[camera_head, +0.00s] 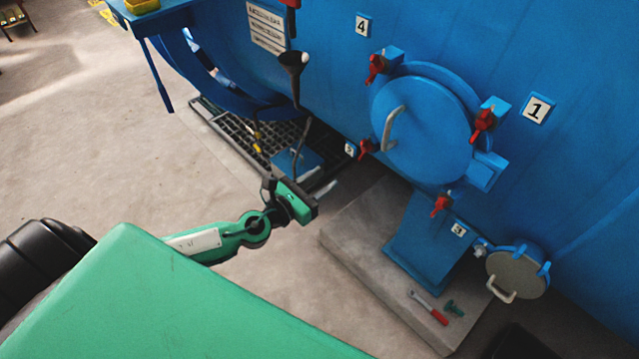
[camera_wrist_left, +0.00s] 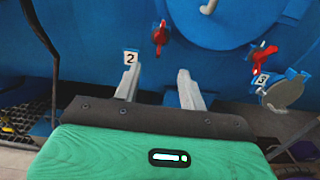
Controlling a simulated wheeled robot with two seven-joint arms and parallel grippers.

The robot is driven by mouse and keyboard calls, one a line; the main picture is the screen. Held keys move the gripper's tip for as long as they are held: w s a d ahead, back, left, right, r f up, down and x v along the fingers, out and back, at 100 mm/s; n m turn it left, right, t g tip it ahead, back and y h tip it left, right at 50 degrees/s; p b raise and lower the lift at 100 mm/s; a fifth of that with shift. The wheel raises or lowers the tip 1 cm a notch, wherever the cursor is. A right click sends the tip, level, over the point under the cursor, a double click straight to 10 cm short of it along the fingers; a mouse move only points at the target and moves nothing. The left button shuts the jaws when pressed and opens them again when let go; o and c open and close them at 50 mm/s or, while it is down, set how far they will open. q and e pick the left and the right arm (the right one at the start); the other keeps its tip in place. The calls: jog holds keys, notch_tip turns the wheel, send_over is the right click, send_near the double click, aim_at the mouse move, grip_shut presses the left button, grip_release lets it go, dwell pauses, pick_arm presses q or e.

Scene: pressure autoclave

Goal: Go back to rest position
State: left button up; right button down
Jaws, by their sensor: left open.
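My left gripper (camera_head: 326,180) is held out over the floor in front of the blue autoclave (camera_head: 570,110), at the end of my green arm. In the left wrist view its two grey fingers (camera_wrist_left: 160,72) stand apart with nothing between them. The round blue door (camera_head: 425,130) with its pale handle (camera_head: 389,130) is up and to the right, apart from the gripper. Red clamps (camera_head: 484,122) sit around the door's rim. I cannot tell whether the door is fully closed. My right gripper is not in view.
A small grey round hatch (camera_head: 518,272) is at lower right. The floor (camera_head: 130,160) at left is clear.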

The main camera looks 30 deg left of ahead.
pick_arm(q)
jog(key=shift+s, duration=0.1)
dwell(0.5)
jog(key=a+f+n+g+y, duration=0.2)
jog(key=a+f+n+y, duration=0.15)
jog(key=f+n, duration=0.45)
jog(key=a+f+n+g+y, duration=0.2)
jog(key=a+f+n, duration=0.25)
jog(key=f, duration=0.85)
jog(key=s+a+f+n+g+y, duration=0.1)
jog(key=s+a+f+n+g, duration=0.1)
jog(key=s+f+n, duration=0.45)
jog(key=s+a+f+n+g+y, duration=0.1)
jog(key=s+f+n+g, duration=0.15)
jog(key=f, duration=0.75)
jog(key=s+d+f+n+g, duration=0.1)
jog(key=s+f+n+g, duration=0.2)
jog(key=s+f+n, duration=0.75)
jog(key=s+d+f+n+g, duration=0.1)
jog(key=s+d+f+n, duration=0.1)
jog(key=s, duration=0.6)
jog(key=s+d+f+n+g+h, duration=0.1)
jog(key=s+d+f+n+g, duration=0.1)
jog(key=s+f, duration=0.3)
jog(key=s+d+f+n+g, duration=0.1)
jog(key=s+d+f, duration=0.2)
jog(key=s, duration=0.9)
jog(key=shift+d+f+n, duration=0.2)
jog(key=shift+d+n, duration=0.2)
jog(key=shift+d, duration=0.1)
